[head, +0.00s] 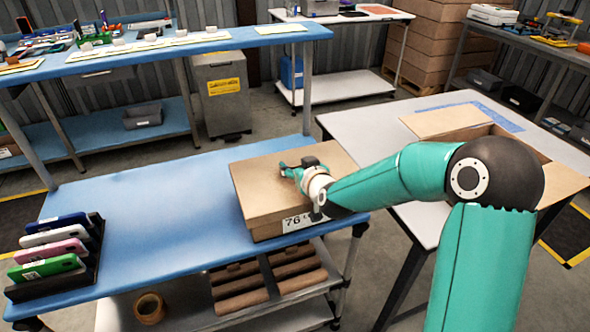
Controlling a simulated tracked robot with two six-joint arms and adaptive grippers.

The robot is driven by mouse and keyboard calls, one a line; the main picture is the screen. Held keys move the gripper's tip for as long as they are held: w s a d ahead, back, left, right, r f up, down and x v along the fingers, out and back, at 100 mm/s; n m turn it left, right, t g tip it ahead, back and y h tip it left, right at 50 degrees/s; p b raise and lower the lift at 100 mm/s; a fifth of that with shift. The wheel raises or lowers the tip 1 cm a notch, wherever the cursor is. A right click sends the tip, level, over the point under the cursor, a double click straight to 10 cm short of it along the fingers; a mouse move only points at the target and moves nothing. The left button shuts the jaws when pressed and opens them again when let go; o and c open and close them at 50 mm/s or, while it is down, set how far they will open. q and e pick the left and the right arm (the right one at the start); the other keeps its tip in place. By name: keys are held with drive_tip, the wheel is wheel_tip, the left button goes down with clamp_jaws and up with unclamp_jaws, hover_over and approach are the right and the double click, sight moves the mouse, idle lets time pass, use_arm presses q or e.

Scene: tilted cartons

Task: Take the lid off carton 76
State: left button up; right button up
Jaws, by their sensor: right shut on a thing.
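Carton 76 (262,222) is a brown cardboard box at the right end of the blue table, with a white label reading 76 on its near side. Its lid (250,176) is flat brown cardboard and lies over the top. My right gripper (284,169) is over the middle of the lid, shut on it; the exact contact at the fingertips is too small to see. My right arm reaches in from the right and hides the carton's right corner. My left gripper is not in view.
The blue table (150,235) is clear left of the carton, up to a black rack (96,250) of several coloured devices. On the right, a white table (375,130) bears an open brown carton (478,133), partly behind my arm. A shelf under the blue table holds brown rolls.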

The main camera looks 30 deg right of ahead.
wheel_tip(320, 180, up, 10)
drive_tip(key=p, duration=0.2)
drive_tip(key=shift+r+p, duration=0.2)
drive_tip(key=shift+p, duration=0.2)
wheel_tip(320, 180, up, 9)
drive_tip(key=p, duration=0.5)
